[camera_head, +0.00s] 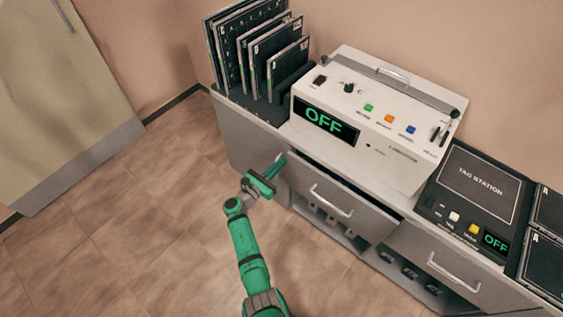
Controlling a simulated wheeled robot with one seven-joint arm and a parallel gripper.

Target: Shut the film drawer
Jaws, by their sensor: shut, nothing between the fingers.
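A grey drawer (350,207) with a silver bar handle (331,202) sits under the white machine in the cabinet. Its front stands out from the cabinet, with a dark gap along its top edge, so it is partly open. No label on it can be read, so I cannot confirm that it is the film drawer. My green gripper (279,162) is shut and empty. Its fingertips are at the drawer's upper left corner in the picture; I cannot tell whether they touch it.
The white machine (375,125) with an OFF display stands on the cabinet top. Dark film cassettes (262,48) stand in a rack at left. A tag station (480,190) lies at right, above another handled drawer (440,262). The tiled floor (130,240) at left is clear.

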